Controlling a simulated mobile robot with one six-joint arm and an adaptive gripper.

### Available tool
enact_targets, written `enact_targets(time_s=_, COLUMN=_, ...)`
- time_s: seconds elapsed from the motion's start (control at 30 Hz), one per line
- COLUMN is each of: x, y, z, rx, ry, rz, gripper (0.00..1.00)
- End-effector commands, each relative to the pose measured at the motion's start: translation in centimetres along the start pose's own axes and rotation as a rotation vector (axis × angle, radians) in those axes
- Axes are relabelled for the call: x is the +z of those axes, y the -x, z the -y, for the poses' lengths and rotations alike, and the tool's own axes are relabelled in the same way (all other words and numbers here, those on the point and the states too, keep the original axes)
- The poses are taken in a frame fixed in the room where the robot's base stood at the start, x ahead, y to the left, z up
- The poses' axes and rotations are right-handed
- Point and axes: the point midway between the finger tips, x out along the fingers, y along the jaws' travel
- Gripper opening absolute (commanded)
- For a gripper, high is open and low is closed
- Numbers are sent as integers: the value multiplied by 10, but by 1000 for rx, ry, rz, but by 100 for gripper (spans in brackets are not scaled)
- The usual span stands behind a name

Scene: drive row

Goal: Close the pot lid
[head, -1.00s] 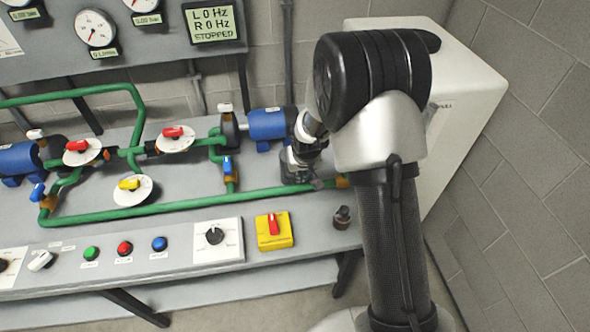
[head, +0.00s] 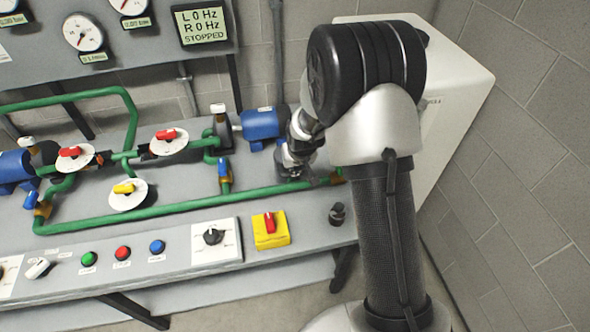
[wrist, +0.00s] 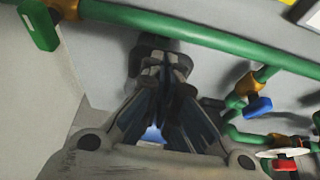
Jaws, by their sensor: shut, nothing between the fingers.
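My gripper (wrist: 160,62) shows in the wrist view with its dark fingers together and nothing between them. It is over the grey bench, close to a green pipe (wrist: 210,38). In the head view my gripper (head: 297,165) is partly hidden by my arm, beside the right blue motor and above the right end of the long green pipe. I cannot make out a pot or a lid for certain in either view. A small dark round fitting (head: 337,214) stands on the bench's right end; I cannot tell what it is.
The bench carries a blue motor (head: 262,127), green pipes (head: 150,213), red-handled valves (head: 166,136) and a yellow box with a red switch (head: 270,230). A white cabinet (head: 455,90) stands behind my arm. A blue valve handle (wrist: 258,106) is right of my gripper.

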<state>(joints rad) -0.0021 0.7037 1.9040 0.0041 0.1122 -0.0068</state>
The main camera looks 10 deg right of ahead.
Motion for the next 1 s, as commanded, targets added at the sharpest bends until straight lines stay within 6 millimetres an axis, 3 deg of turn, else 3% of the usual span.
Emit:
enact_targets(time_s=0.03, x=-11, y=16, z=0, rx=0, ry=0, rz=-5, gripper=0)
enact_targets(time_s=0.07, x=-10, y=20, z=0, rx=0, ry=0, rz=-1, gripper=0)
enact_targets(time_s=0.1, x=7, y=19, z=0, rx=0, ry=0, rz=5, gripper=0)
enact_targets(time_s=0.3, x=51, y=31, z=0, rx=0, ry=0, rz=3, gripper=0)
enact_targets(time_s=0.53, x=81, y=39, z=0, rx=0, ry=-1, rz=0, gripper=0)
enact_targets(time_s=0.83, x=84, y=49, z=0, rx=0, ry=0, rz=-5, gripper=0)
enact_targets(time_s=0.93, x=75, y=75, z=0, rx=0, ry=-1, rz=-11, gripper=0)
enact_targets(time_s=1.0, x=68, y=105, z=0, rx=1, ry=-1, rz=-13, gripper=0)
